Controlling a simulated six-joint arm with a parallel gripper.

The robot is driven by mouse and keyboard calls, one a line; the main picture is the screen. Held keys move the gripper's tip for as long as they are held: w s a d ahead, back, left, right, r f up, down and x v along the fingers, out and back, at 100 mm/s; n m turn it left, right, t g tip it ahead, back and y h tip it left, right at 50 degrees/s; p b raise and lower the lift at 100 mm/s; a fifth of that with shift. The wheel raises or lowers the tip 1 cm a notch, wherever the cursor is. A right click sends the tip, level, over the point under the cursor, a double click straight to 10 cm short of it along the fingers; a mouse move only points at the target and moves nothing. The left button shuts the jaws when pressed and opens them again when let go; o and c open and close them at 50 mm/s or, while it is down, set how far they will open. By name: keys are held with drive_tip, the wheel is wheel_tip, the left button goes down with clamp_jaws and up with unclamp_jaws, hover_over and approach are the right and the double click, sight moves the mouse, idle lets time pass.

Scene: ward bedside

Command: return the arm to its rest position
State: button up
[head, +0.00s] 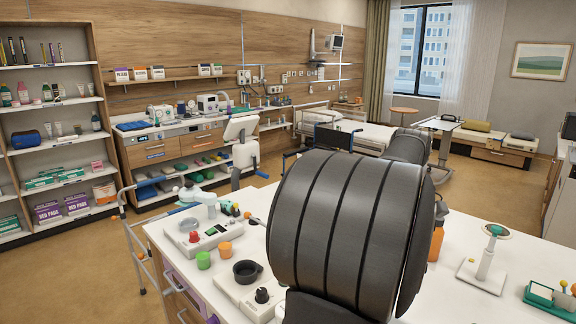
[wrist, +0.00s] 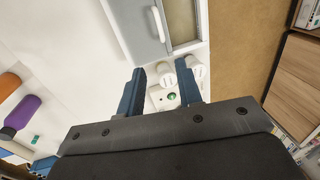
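My gripper (wrist: 163,90) shows in the wrist view with its two blue fingers apart and nothing held between them. Beyond the fingertips are white cylindrical parts (wrist: 195,72) and a small white unit with a green button (wrist: 171,97); they look farther off than the fingers. In the head view my own dark arm fills the middle and hides part of the white worktop (head: 440,300). My gripper cannot be made out in that view.
Brown floor lies beyond.

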drive_tip(key=shift+s+a+f, duration=0.4)
drive_tip(key=shift+f, duration=2.45)
drive_tip(key=shift+s+a+f, duration=0.4)
drive_tip(key=shift+a+f, duration=0.05)
drive_tip(key=shift+f, duration=2.45)
drive_tip(key=shift+s+a+f, duration=0.4)
drive_tip(key=shift+f, duration=2.45)
drive_tip(key=shift+s+a+r, duration=0.1)
drive_tip(key=shift+s+a, duration=0.4)
